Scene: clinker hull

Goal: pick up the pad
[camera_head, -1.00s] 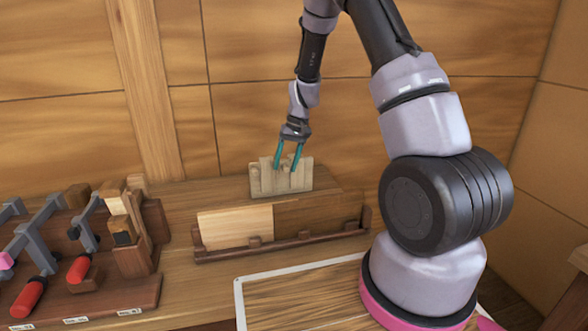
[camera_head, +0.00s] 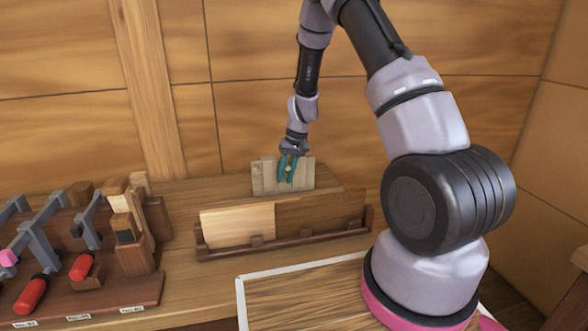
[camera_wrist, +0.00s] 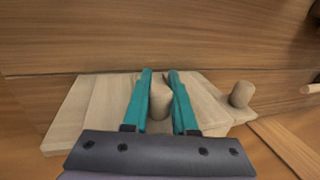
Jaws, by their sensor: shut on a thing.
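My gripper (camera_head: 287,178) is over a pale wooden stand (camera_head: 262,178) on the bench against the back wall. Its teal fingers also show in the wrist view (camera_wrist: 160,84). They are shut on a small rounded pale wooden piece (camera_wrist: 160,101), which I take to be the pad. This piece sits between the fingers, over the stand's planked surface (camera_wrist: 98,100); I cannot tell whether it touches the stand. A similar rounded wooden piece (camera_wrist: 242,94) stands apart on the right. In the head view the fingers mostly cover the held piece.
A low rack with a light board (camera_head: 237,224) and a dark board (camera_head: 320,210) stands in front of the stand. Clamps with red handles (camera_head: 32,295) are on the left. A white-edged panel (camera_head: 290,290) lies in front. The wall is close behind.

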